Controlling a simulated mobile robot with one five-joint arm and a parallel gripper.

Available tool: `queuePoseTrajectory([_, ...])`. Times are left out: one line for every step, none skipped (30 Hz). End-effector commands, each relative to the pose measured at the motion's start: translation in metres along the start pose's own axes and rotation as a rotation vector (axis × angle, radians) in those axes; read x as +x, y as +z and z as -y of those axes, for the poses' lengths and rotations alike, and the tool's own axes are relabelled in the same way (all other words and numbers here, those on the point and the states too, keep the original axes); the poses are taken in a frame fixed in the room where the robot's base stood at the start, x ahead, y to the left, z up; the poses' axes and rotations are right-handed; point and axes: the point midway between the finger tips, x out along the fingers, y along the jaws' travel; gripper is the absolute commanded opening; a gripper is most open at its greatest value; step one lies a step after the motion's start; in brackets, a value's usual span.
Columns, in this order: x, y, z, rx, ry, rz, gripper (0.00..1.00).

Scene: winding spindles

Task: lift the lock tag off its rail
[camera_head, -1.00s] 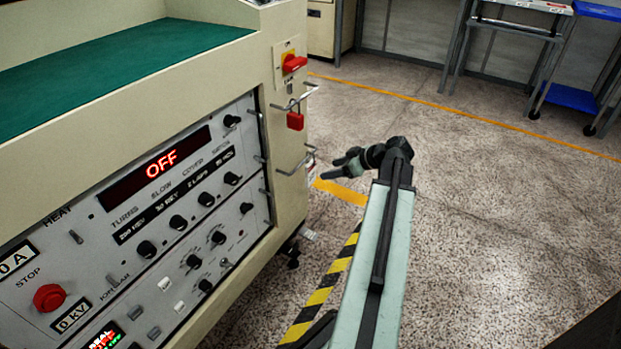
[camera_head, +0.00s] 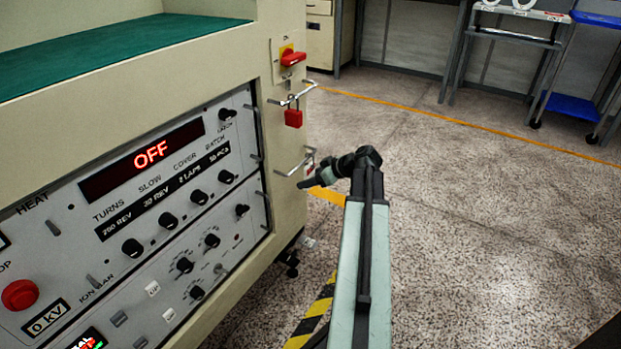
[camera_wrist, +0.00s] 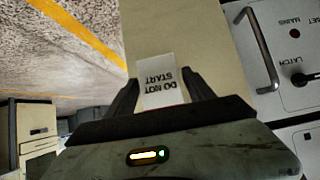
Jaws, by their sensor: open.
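A white tag (camera_wrist: 161,82) reading "DO NOT START" shows upside down in the wrist view, in front of the cream cabinet face. My gripper (camera_wrist: 165,88) is open, with one dark finger on either side of the tag; I cannot tell whether they touch it. In the head view my gripper (camera_head: 305,183) is beside the cabinet corner, just below the lower metal rail (camera_head: 292,168). A small white and red piece (camera_head: 310,157) shows at that rail's end. A red padlock (camera_head: 293,118) hangs from the upper rail (camera_head: 290,99).
The cream cabinet (camera_head: 288,205) fills the left, with a knob panel and a display (camera_head: 142,160) reading OFF. A red switch (camera_head: 292,58) sits above the rails. The speckled floor (camera_head: 450,220) to the right is clear. A trolley with blue shelves (camera_head: 570,107) stands far back.

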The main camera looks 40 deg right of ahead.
Motion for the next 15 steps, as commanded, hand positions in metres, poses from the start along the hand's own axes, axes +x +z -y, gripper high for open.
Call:
queuePoseTrajectory([-0.0002, -0.0002, 0.0, 0.0, 0.0, 0.0, 0.62])
queuePoseTrajectory([-0.0003, -0.0003, 0.0, 0.0, 0.0, 0.0, 0.62])
queuePoseTrajectory([-0.0004, -0.0002, 0.0, 0.0, 0.0, 0.0, 0.62])
queuePoseTrajectory([-0.0005, -0.0002, -0.0001, 0.0, 0.0, 0.0, 0.62])
queuePoseTrajectory([-0.0005, -0.0002, -0.0001, 0.0, 0.0, 0.0, 0.56])
queuePoseTrajectory([-0.0006, -0.0001, -0.0001, 0.0, 0.0, 0.0, 0.45])
queuePoseTrajectory([-0.0006, -0.0001, -0.0002, 0.001, 0.0, 0.0, 0.37])
queuePoseTrajectory([-0.0007, -0.0001, -0.0002, 0.001, 0.0, 0.0, 0.28])
queuePoseTrajectory([-0.0007, 0.0, -0.0002, 0.001, 0.0, 0.0, 0.17])
queuePoseTrajectory([-0.0007, 0.0, -0.0003, 0.001, 0.0, 0.0, 0.13])
queuePoseTrajectory([-0.0008, 0.0, -0.0003, 0.001, 0.0, 0.0, 0.13])
queuePoseTrajectory([-0.0009, -0.0001, -0.0003, 0.001, 0.001, 0.0, 0.13])
queuePoseTrajectory([-0.0012, -0.0003, -0.0004, 0.001, 0.001, 0.0, 0.13])
queuePoseTrajectory([-0.0015, -0.0008, -0.0004, 0.001, 0.001, 0.0, 0.13])
queuePoseTrajectory([-0.0023, -0.0017, -0.0004, 0.001, 0.001, 0.0, 0.13])
